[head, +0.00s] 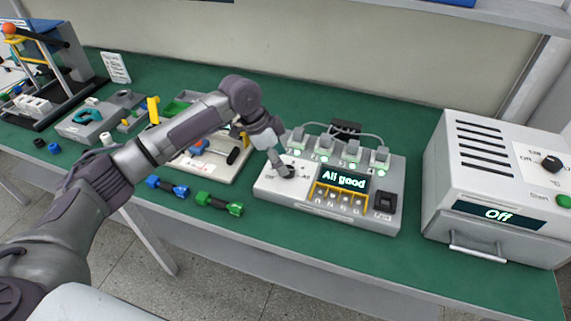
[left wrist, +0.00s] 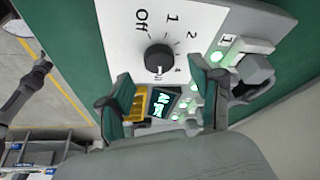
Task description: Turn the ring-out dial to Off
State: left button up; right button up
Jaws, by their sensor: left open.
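The ring-out dial is a round black knob (left wrist: 158,59) on the pale top of the grey tester box (head: 330,217). In the left wrist view its pale pointer mark faces down the picture, away from the word Off (left wrist: 141,21) at upper left. My left gripper (head: 284,172) is over the left end of the tester and mostly hides the dial in the head view. In the left wrist view the gripper (left wrist: 166,105) is open, its two fingers apart with nothing held between them. Contact with the dial cannot be told. The tester's screen (head: 344,180) reads "All good".
Lit terminals with cables (head: 352,150) line the tester's back. A black switch (head: 385,202) is at its right end. A white oven (head: 482,180) reading "Off" stands at right. Blue (head: 167,186) and green (head: 218,204) connectors lie left of the tester.

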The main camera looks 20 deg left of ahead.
pick_arm(q)
jog(key=shift+x, duration=1.15)
jog(key=shift+d+f, duration=0.2)
jog(key=shift+f, duration=0.3)
pick_arm(e)
jog(key=shift+w+a+r, duration=0.1)
jog(key=shift+w+r, duration=0.05)
jog(key=shift+w, duration=0.65)
